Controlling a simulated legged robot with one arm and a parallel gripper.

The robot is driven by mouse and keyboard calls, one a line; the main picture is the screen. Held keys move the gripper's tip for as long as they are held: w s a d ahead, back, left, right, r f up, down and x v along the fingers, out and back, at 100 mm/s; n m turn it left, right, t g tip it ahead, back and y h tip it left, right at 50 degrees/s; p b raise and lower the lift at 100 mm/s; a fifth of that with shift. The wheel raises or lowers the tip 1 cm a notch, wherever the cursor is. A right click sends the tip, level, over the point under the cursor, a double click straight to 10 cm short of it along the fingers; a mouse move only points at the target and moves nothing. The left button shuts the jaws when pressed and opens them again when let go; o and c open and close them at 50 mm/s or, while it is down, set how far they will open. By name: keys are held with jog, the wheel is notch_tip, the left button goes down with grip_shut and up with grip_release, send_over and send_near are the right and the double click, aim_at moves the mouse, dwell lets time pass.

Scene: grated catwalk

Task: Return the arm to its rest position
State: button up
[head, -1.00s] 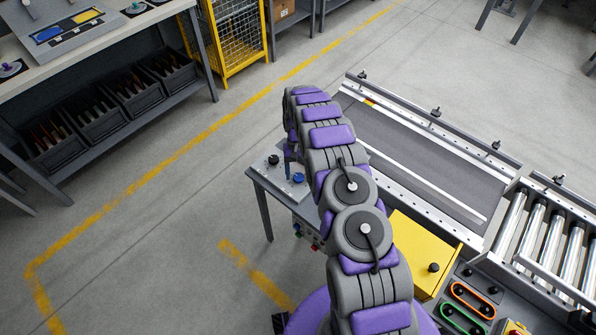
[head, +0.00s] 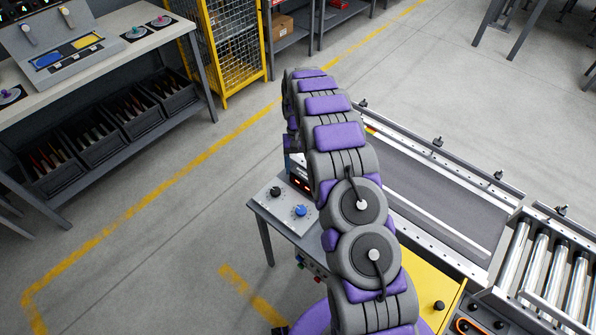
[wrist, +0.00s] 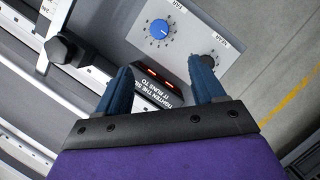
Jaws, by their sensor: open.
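My arm, purple and grey, rises from the bottom of the head view and bends over the small control table beside the conveyor. My gripper (wrist: 160,92) shows in the wrist view as two blue fingers standing apart, with nothing between them. Beyond the fingers is a grey control panel (wrist: 130,25) with a blue dial (wrist: 159,29) and a black knob (wrist: 207,61). A dark display with red lights (wrist: 160,76) lies partly behind the fingers. In the head view the panel (head: 283,213), blue dial (head: 300,210) and black knob (head: 275,192) are left of my arm; the fingers are hidden there.
A belt conveyor (head: 430,190) and metal rollers (head: 540,258) lie to the right. A yellow box (head: 425,290) stands close by my arm. A workbench with black bins (head: 90,140) and a yellow cage (head: 222,50) are at the left and back. Open floor lies left of the panel.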

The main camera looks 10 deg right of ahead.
jog(key=shift+w+r, duration=0.2)
jog(key=shift+r, duration=0.4)
jog(key=s+a+r+t, duration=0.1)
jog(key=s+r, duration=1.4)
jog(key=r, duration=0.5)
jog(key=s+r+n, duration=0.1)
jog(key=s+r, duration=0.1)
jog(key=s, duration=1.2)
jog(key=s+r+t, duration=0.1)
jog(key=s+r, duration=0.1)
jog(key=s, duration=1.2)
jog(key=shift+a+r+n+t+h, duration=0.15)
jog(key=shift+a+n+t+h, duration=0.15)
jog(key=shift+a+n, duration=0.1)
jog(key=shift+d, duration=0.1)
jog(key=shift+c, duration=0.4)
